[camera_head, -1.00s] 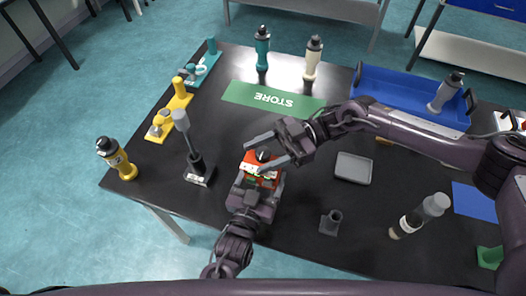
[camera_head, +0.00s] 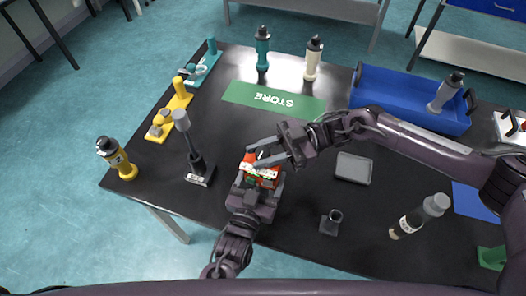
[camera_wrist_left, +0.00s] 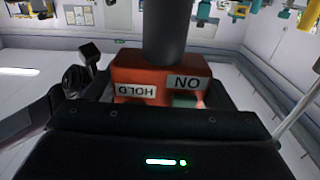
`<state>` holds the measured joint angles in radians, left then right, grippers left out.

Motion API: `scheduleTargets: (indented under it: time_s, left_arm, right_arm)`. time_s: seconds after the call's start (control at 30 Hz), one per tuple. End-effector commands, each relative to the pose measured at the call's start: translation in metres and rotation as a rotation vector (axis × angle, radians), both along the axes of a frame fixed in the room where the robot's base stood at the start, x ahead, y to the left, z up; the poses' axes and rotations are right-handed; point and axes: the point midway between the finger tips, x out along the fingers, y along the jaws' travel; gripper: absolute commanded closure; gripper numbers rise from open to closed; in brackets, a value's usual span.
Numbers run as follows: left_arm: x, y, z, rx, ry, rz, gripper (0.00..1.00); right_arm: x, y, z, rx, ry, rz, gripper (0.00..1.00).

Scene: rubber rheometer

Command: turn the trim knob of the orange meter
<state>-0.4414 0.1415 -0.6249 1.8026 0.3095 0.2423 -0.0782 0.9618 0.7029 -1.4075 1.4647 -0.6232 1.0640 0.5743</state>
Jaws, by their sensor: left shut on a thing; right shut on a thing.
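My left gripper (camera_head: 258,180) is shut on the meter from the near side. In the left wrist view the orange meter (camera_wrist_left: 150,72) shows upside-down labels reading "ON" and "HOLD" and a green patch. My right gripper (camera_head: 268,154) reaches in from the right with its fingers at the top of the meter. The trim knob is largely hidden between those fingers, and the right gripper is shut on it.
A grey post on a base (camera_head: 199,170) stands just left of the meter. A grey tray (camera_head: 353,168) and a small dark holder (camera_head: 330,222) lie to the right. The green STORE mat (camera_head: 272,100) is behind. A blue bin (camera_head: 410,98) and several bottles stand around.

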Motion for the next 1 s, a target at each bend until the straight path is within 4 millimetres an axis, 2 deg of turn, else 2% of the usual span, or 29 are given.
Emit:
scheduleTargets:
  time_s: [0.5,1.0]
  left_arm:
    - [-0.0006,-0.0019,0.0002,-0.001,0.000,-0.005,0.52]
    - [-0.0008,-0.0025,0.0004,-0.001,-0.001,-0.006,0.52]
  right_arm:
    - [-0.0026,0.0004,-0.0018,-0.002,0.004,-0.330,0.93]
    - [-0.0005,-0.0003,-0.0006,-0.005,0.003,-0.423,0.93]
